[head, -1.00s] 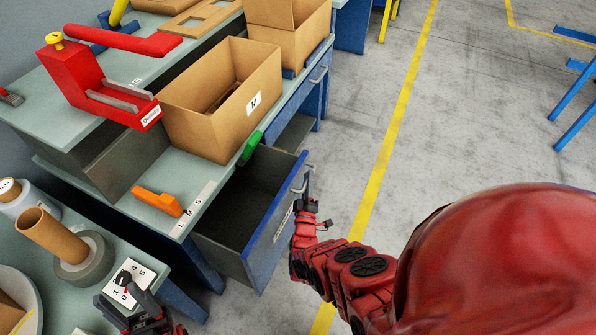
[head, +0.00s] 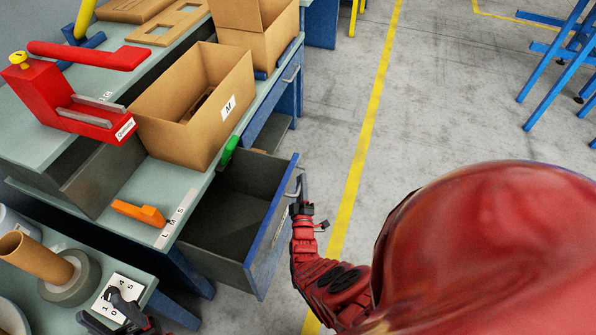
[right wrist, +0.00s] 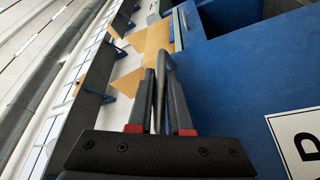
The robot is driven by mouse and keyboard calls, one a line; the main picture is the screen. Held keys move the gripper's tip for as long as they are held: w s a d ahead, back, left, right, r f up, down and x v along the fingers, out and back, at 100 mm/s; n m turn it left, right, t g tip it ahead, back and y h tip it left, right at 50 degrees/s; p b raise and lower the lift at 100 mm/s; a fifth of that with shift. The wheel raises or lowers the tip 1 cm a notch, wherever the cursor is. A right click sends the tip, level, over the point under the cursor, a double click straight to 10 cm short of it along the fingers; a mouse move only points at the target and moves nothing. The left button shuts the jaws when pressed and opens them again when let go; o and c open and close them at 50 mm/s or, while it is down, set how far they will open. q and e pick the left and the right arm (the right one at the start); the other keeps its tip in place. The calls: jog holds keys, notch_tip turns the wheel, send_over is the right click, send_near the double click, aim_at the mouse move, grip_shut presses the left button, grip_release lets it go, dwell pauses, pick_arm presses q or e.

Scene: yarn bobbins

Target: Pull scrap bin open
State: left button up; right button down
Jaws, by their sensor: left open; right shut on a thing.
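The scrap bin (head: 262,237) is a grey drawer with a blue front edge, pulled well out of the bench, its inside bare where visible. Its metal bar handle (right wrist: 160,85) shows between the fingers in the right wrist view. My right gripper (head: 301,204) is shut on this handle, at the outer side of the drawer front; the wrist view also shows this gripper (right wrist: 161,82) beside the blue front panel and part of a white label. My left gripper (head: 112,315) is open at the lower left, close to a dial card (head: 128,287), partly cut off by the frame.
An open cardboard box (head: 185,130) marked M, a red tool (head: 75,100), an orange piece (head: 138,212) and a green piece (head: 229,152) are on the bench. A cardboard tube (head: 35,257) stands at left. The floor (head: 430,110) beyond the drawer is clear; blue legs stand far right.

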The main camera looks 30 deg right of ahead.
jog(key=s+d+p, duration=0.2)
jog(key=s+d, duration=0.4)
jog(key=s, duration=0.1)
jog(key=shift+s, duration=0.3)
dwell(0.7)
jog(key=c, duration=0.8)
grip_release()
jog(key=shift+c, duration=0.2)
jog(key=shift+a, duration=0.15)
